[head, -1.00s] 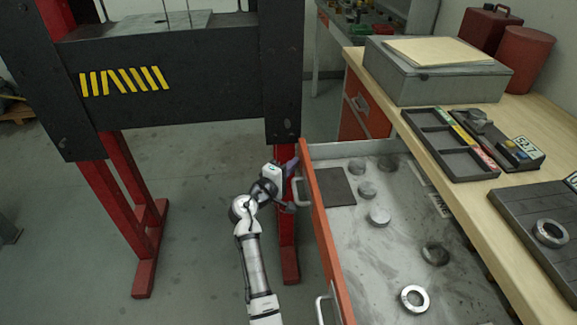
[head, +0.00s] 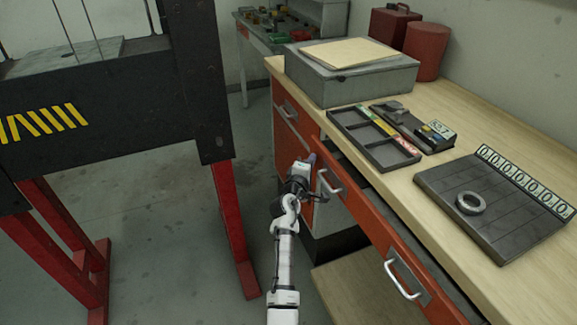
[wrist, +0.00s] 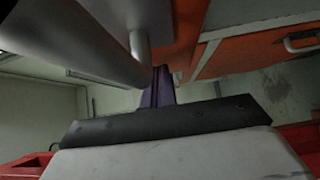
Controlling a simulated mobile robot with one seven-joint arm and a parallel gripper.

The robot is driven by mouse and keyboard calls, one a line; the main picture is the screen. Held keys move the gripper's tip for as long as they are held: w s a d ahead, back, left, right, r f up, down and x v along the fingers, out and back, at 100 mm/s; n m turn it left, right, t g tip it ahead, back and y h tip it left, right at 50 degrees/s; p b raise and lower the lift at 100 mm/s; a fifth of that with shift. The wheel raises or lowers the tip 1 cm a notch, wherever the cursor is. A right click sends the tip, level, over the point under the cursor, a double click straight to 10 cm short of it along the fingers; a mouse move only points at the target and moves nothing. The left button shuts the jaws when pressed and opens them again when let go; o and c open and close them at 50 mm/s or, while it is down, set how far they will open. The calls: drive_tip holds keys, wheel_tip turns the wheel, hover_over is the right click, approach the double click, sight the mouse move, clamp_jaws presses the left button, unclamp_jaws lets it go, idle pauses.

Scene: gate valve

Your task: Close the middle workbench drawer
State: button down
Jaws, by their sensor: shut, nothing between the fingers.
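The workbench drawer (head: 365,220) has a wide orange front with two metal handles. In the head view it stands slightly out, with a narrow dark gap between its front and the worktop. My gripper (head: 311,160) is at the far left end of this front, beside the left handle (head: 330,186). In the wrist view its purple fingers (wrist: 163,88) are together, close to the orange front (wrist: 186,35) and a grey handle bar (wrist: 140,45). I cannot tell whether they touch. The drawer's inside is almost wholly hidden.
The worktop (head: 400,185) carries a grey box (head: 350,80), an organiser tray (head: 375,140) and a dark board (head: 500,215) with a metal ring. Another orange drawer column (head: 290,120) lies beyond my gripper. A black and red frame (head: 225,190) stands left; floor between is clear.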

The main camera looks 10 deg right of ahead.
sight(327, 157)
drive_tip(key=d, duration=0.2)
drive_tip(key=w+d, duration=0.1)
drive_tip(key=d, duration=0.2)
drive_tip(key=shift+w+d, duration=0.25)
drive_tip(key=shift+d, duration=0.05)
drive_tip(key=shift+d+r, duration=0.1)
drive_tip(key=shift+d, duration=0.05)
